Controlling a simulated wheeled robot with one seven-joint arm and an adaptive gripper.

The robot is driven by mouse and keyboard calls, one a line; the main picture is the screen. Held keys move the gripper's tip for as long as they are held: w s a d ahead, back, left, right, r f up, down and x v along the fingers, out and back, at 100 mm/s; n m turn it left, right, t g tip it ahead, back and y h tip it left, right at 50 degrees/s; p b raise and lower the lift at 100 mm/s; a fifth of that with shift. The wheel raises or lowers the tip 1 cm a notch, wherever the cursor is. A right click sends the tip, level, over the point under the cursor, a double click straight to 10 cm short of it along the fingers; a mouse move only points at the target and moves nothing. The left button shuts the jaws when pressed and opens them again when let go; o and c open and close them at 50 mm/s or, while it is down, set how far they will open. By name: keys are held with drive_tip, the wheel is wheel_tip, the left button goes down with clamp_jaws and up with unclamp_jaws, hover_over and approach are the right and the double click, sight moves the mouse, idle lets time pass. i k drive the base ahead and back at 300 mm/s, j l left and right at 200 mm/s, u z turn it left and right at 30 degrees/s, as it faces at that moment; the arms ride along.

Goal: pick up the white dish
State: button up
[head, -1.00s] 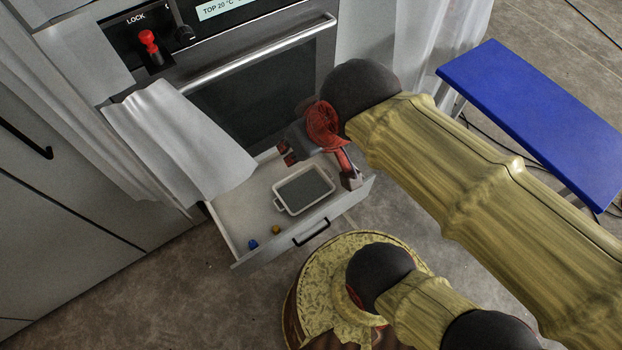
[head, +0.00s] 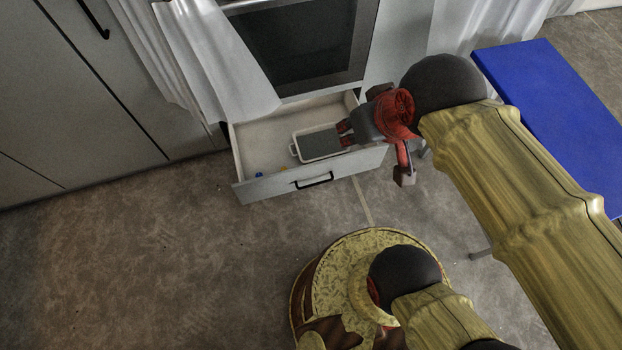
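The white dish (head: 294,150), a rectangular dish with a grey inside and a small handle at its left end, lies in the open drawer (head: 265,188). My gripper (head: 374,156) is above the drawer's right end, with its two fingers spread apart and nothing between them. One finger overlaps the dish's right end in the head view and hides part of it. The other finger shows beyond the drawer's front right corner. I cannot tell the height of the fingers above the dish.
A small blue object (head: 258,174) and a yellow one (head: 284,169) lie near the drawer's front wall. An oven (head: 300,45) is above the drawer, with a white cloth (head: 225,60) hanging at its left. A blue-topped table (head: 550,110) stands right. The floor at left is clear.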

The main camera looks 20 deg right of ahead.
sight(315, 143)
drive_tip(key=i+j+z, duration=0.1)
drive_tip(key=z, duration=0.4)
drive_tip(key=j+z, duration=0.25)
drive_tip(key=z, duration=0.2)
drive_tip(key=j+z, duration=0.2)
drive_tip(key=z, duration=0.3)
drive_tip(key=j+z, duration=0.2)
drive_tip(key=z, duration=0.25)
drive_tip(key=k+j+z, duration=0.1)
drive_tip(key=j, duration=0.35)
drive_tip(key=k+j+z, duration=0.15)
drive_tip(key=j, duration=0.25)
drive_tip(key=k+j+z, duration=0.1)
drive_tip(key=j, duration=0.3)
drive_tip(key=k+j+z, duration=0.1)
drive_tip(key=j, duration=0.3)
drive_tip(key=k, duration=0.1)
